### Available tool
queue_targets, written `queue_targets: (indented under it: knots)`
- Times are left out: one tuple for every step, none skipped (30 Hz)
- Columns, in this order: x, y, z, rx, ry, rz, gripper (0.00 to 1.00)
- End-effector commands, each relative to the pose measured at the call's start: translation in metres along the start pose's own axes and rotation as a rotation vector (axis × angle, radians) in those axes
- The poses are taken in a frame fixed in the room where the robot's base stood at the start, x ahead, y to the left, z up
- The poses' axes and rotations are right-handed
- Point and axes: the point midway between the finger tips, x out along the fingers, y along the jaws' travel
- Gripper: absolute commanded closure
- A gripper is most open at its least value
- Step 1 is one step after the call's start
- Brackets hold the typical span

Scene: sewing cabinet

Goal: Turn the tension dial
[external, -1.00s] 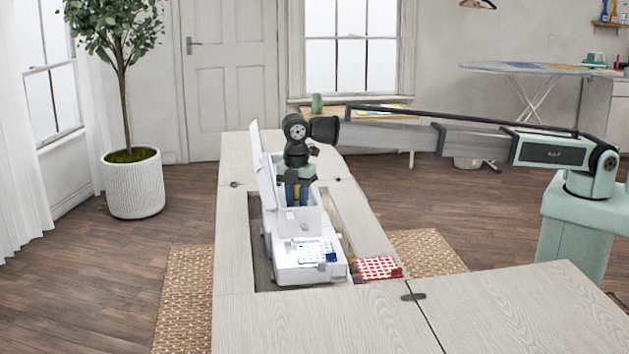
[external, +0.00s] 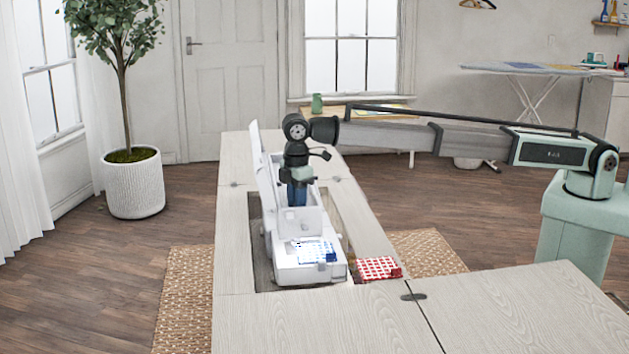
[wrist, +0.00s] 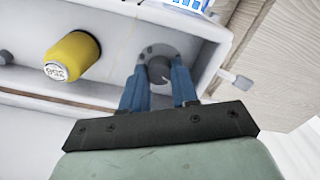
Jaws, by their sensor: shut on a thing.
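The white sewing machine (external: 297,262) sits in the cabinet's opening, with its lid (external: 265,180) standing open. My gripper (wrist: 159,65) points down into the machine's open top. In the wrist view its two blue fingers are shut on the tension dial (wrist: 158,70), a dark grey round knob on a lighter round plate with small dark marks. The fingers stand on either side of the knob and partly cover it. In the external view the machine's wall hides the dial and the fingertips of my gripper (external: 297,203).
A yellow thread spool (wrist: 72,57) lies in the machine's top, left of the dial in the wrist view. A small white lever (wrist: 236,79) sticks out at the right. Red-and-white patterned cloth (external: 378,268) lies beside the machine. The cabinet top (external: 510,305) in front is clear.

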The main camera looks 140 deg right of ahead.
Motion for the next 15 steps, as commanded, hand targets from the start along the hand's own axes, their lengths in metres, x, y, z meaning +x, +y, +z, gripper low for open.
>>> queue_targets:
  knots:
    - [-0.0002,0.0001,-0.0001,0.041,0.000,0.000,1.00]
    - [-0.0002,0.0001,-0.0001,0.068,0.000,0.000,1.00]
    - [-0.0002,0.0001,-0.0001,0.103,0.000,0.000,1.00]
    - [-0.0002,0.0001,-0.0001,0.128,0.000,0.000,1.00]
    - [-0.0002,0.0001,-0.0001,0.152,0.000,0.000,1.00]
    - [-0.0002,0.0001,-0.0001,0.184,0.000,0.000,1.00]
    - [-0.0002,0.0001,-0.0001,0.206,0.000,0.000,1.00]
    - [-0.0002,0.0001,-0.0001,0.228,0.000,0.000,1.00]
    - [-0.0002,0.0001,-0.0001,0.256,0.000,0.000,1.00]
    - [-0.0002,0.0001,-0.0002,0.275,0.000,0.000,1.00]
    - [-0.0002,0.0001,-0.0001,0.293,0.000,0.000,1.00]
    - [-0.0002,0.0001,-0.0001,0.317,0.000,0.000,1.00]
    - [-0.0002,0.0001,-0.0001,0.332,0.000,0.000,1.00]
    - [-0.0002,0.0001,-0.0002,0.347,0.000,0.000,1.00]
    - [-0.0002,0.0001,-0.0002,0.365,0.000,0.000,1.00]
